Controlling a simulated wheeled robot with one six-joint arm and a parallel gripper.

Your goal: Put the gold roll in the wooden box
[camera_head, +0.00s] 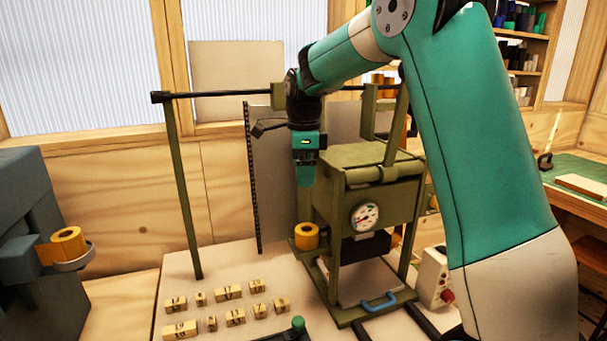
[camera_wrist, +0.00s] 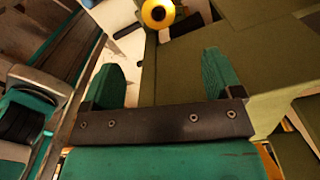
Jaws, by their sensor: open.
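A gold roll (camera_head: 306,237) stands upright on the left side of the green press (camera_head: 368,200). It also shows at the top edge of the wrist view (camera_wrist: 157,12), partly cut off. A second gold-coloured roll (camera_head: 67,241) sits on a holder of the grey machine at the left. My gripper (camera_head: 304,180) points down above the roll by the press, clearly apart from it. In the wrist view its two green fingers (camera_wrist: 163,75) are spread with nothing between them. I cannot make out a wooden box in either view.
Several small numbered wooden blocks (camera_head: 229,292) lie on the pale table in front. The press has a gauge and a blue handle (camera_head: 379,301). A green post (camera_head: 182,190) and a dark horizontal bar (camera_head: 215,95) stand near my arm. A green mat (camera_head: 580,175) lies at right.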

